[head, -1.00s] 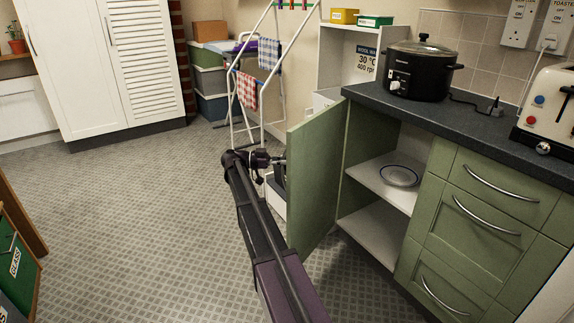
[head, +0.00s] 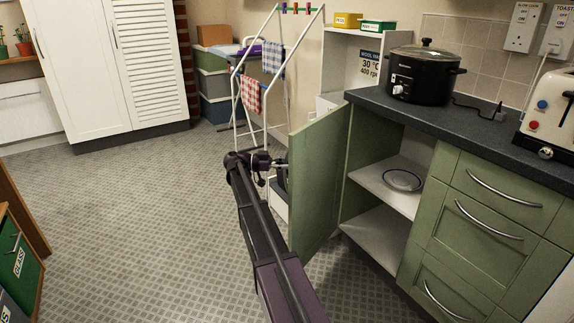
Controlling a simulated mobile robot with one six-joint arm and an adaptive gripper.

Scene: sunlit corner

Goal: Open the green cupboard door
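The green cupboard door (head: 316,180) stands wide open, swung out from the cupboard to the left of the drawers. The open cupboard (head: 385,235) shows a white shelf with a plate (head: 402,180) on it and a lower white floor. My gripper (head: 281,163) is at the outer face of the door, near its free left edge. The door's handle is not clearly visible. The fingers are small and partly hidden by my wrist and the door, so I cannot tell whether they are open or shut, or touching the door.
Green drawers (head: 482,215) with curved handles stand right of the cupboard. A slow cooker (head: 424,76) and a toaster (head: 552,112) are on the dark worktop (head: 460,118). A clothes airer (head: 238,105) stands behind my gripper. The patterned floor (head: 140,220) on the left is clear.

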